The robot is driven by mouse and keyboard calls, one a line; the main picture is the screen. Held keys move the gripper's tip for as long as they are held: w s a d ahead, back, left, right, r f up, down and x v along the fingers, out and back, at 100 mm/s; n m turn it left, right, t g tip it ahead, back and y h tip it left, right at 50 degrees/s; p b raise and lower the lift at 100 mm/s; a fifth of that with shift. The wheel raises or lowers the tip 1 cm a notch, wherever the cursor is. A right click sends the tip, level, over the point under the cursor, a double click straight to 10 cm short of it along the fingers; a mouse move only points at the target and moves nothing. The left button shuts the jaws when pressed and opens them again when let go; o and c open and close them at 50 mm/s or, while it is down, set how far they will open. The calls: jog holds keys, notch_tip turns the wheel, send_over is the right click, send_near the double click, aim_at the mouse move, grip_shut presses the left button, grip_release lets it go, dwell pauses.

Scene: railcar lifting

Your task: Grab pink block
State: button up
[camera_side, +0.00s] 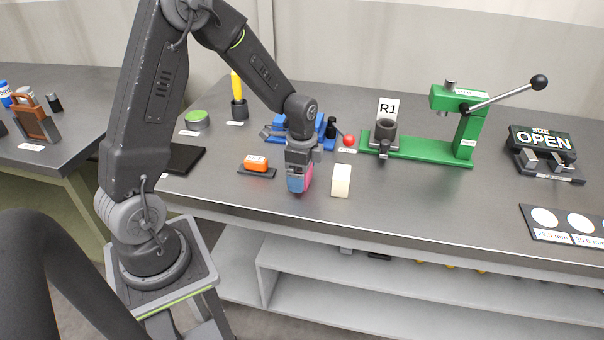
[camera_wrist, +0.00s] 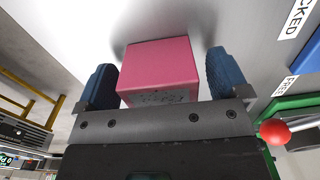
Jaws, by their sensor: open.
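The pink block (camera_wrist: 158,66) sits between the two blue fingers of my gripper (camera_wrist: 160,78) in the wrist view. A narrow gap shows on the block's left side and a wider one on its right, so the fingers are around it but apart from it. In the side view, my gripper (camera_side: 299,184) points down at the table near its front, and the pink block (camera_side: 309,176) shows partly behind the blue finger. The rest of the block is hidden there by the gripper.
A cream block (camera_side: 341,181) stands just right of my gripper. An orange item (camera_side: 256,163) on a dark pad lies to the left. A blue fixture (camera_side: 283,132) is behind, with a red ball (camera_side: 349,140) beside it. A green lever press (camera_side: 425,149) stands to the right.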

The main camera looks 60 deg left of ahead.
jog(key=shift+c, duration=0.4)
jog(key=c, duration=1.2)
jog(key=shift+o, duration=0.2)
jog(key=shift+r, duration=0.1)
